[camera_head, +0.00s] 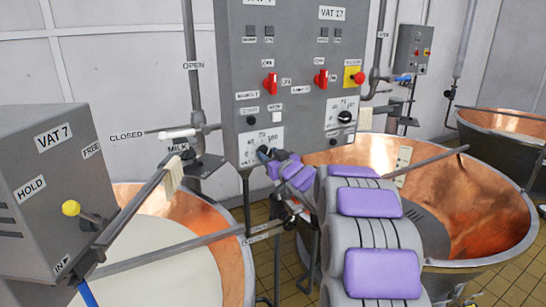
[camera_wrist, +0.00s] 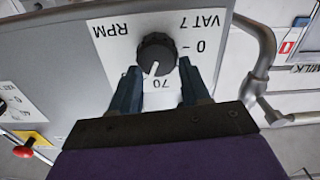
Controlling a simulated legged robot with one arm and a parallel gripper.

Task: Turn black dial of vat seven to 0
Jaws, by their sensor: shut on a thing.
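The black dial (camera_wrist: 157,50) of vat seven sits on a white plate (camera_wrist: 110,52) marked VAT 7 and RPM, shown upside down in the wrist view. The plate carries a 0 and a 70. The dial's white mark points down in the picture, near the 70. My gripper (camera_wrist: 158,72) is shut on the dial, with one dark finger on each side of it. In the head view, my gripper (camera_head: 266,154) reaches the lower left plate (camera_head: 262,138) of the grey control panel (camera_head: 292,60) and mostly hides the dial.
A second black dial (camera_head: 345,116) sits on the VAT 17 side, to the right. Red switches (camera_head: 270,84) and a red button on yellow (camera_head: 357,77) are above. A copper vat (camera_head: 480,200) stands right; another, with a grey VAT 7 box (camera_head: 50,165), stands left. A pipe (camera_wrist: 262,55) runs beside the panel.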

